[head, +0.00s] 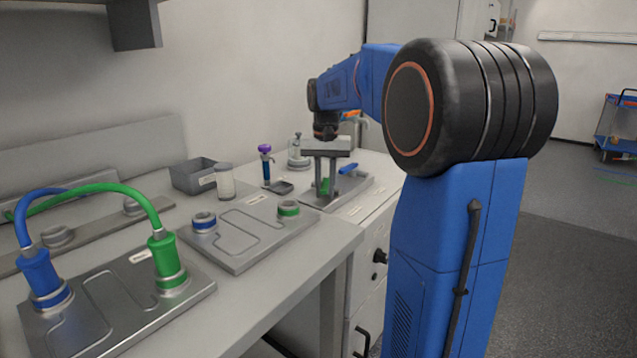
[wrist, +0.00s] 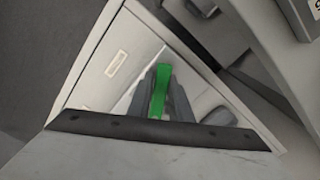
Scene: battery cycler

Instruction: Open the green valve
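The green valve handle (head: 325,186) is low between the fingers of my gripper (head: 326,192) in the head view, above a metal plate (head: 357,190) at the bench's far right end. In the wrist view the green handle (wrist: 160,88) is a bright green bar. The grey fingers of my gripper (wrist: 161,80) flank it closely on both sides. I cannot tell whether they touch it. The valve's body is hidden by my gripper. A blue handle (head: 349,168) is right of the fingers in the head view.
A plate with a blue-ringed port (head: 204,221) and a green-ringed port (head: 288,209) lies left of my gripper. Blue (head: 40,273) and green (head: 166,255) hose connectors stand nearer. A grey bin (head: 193,176), a jar (head: 225,182) and a purple-topped tool (head: 265,165) stand behind.

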